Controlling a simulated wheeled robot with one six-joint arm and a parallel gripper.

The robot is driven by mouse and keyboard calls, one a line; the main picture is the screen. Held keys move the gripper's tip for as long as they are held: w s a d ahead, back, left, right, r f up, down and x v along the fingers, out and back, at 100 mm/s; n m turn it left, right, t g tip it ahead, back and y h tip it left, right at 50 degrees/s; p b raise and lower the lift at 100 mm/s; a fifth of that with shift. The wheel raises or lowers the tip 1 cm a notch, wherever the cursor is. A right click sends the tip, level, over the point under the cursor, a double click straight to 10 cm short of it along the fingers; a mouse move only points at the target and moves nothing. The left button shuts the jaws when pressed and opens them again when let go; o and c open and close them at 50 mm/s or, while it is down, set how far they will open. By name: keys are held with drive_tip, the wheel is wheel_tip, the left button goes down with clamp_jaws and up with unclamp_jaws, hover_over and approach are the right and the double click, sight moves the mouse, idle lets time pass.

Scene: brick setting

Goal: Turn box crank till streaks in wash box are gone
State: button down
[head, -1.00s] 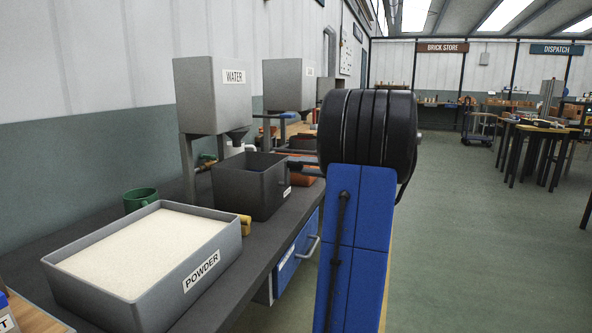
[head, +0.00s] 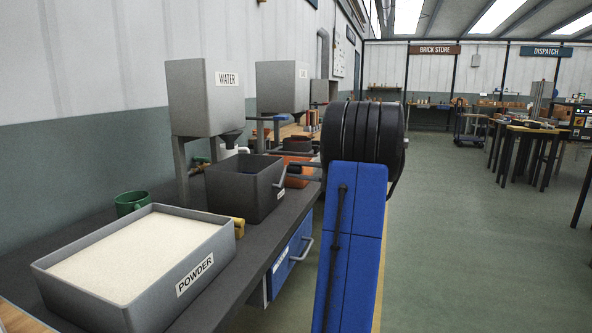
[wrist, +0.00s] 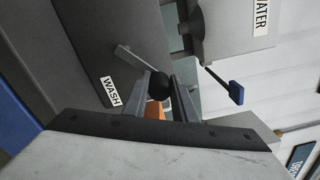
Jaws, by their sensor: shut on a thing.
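The wash box (head: 262,200) is a dark grey open box on the bench under the water tank. Its inside looks plain dark in the head view, and I cannot make out streaks. In the wrist view the side of the wash box (wrist: 85,45) carries the WASH label. The crank (wrist: 133,58) is a pale metal bar ending in a black ball knob (wrist: 159,87). My gripper (wrist: 165,86) is shut on that knob. In the head view the crank (head: 279,172) shows at the box's right side, and my gripper is mostly hidden by my arm.
The water tank (head: 205,95) stands above the wash box, its blue-handled lever (wrist: 236,93) close to my gripper. A powder tray (head: 135,262), a green mug (head: 131,203) and a yellow item (head: 238,227) are on the bench.

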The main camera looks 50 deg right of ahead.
drive_tip(key=shift+d+f+m, duration=0.25)
drive_tip(key=shift+f+m, duration=0.05)
drive_tip(key=shift+m, duration=0.3)
drive_tip(key=shift+w, duration=0.1)
drive_tip(key=c, duration=1.5)
unclamp_jaws()
drive_tip(key=shift+o, duration=0.2)
drive_tip(key=v, duration=1.7)
drive_tip(key=shift+s, duration=0.25)
drive_tip(key=shift+d+f, duration=0.1)
drive_tip(key=shift+f, duration=0.05)
